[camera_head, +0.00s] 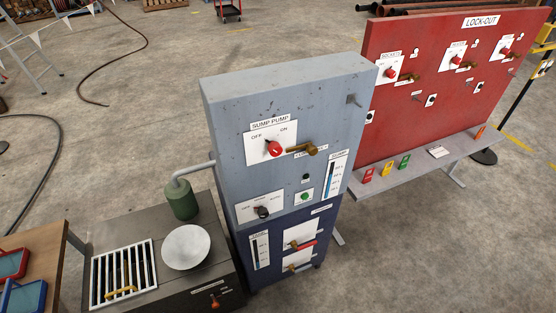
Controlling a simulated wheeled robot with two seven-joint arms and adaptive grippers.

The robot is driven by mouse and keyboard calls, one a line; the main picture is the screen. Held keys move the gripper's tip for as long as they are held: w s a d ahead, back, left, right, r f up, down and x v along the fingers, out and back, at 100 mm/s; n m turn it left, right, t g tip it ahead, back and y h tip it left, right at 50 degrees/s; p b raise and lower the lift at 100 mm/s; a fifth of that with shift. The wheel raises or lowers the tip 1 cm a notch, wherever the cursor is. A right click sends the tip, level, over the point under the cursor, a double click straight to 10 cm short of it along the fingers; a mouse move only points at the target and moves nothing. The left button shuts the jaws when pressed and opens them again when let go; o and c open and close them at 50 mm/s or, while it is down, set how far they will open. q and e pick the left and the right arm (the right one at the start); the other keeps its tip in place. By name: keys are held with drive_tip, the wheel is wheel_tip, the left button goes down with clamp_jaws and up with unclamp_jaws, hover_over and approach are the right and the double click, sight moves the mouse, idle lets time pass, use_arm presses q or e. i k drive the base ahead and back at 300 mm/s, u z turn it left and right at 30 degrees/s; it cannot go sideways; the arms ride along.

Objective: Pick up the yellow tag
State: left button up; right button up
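The yellow tag (387,169) stands on the grey shelf (420,167) along the foot of the red lock-out board (400,115). It is between a red tag (368,175) on its left and a green tag (404,162) on its right, with small gaps between them. Nothing hides it. Neither of my grippers is in view.
A grey sump pump cabinet (225,150) with a red knob and a brass handle stands left of the shelf. A white card (438,152) and an orange item (479,133) lie further right on the shelf. The floor in front of the shelf is clear.

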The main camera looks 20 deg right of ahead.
sight(386, 171)
drive_tip(key=z, duration=2.15)
drive_tip(key=k, duration=1.25)
drive_tip(key=z, duration=0.75)
drive_tip(key=i, duration=3.3)
drive_tip(key=u, duration=0.55)
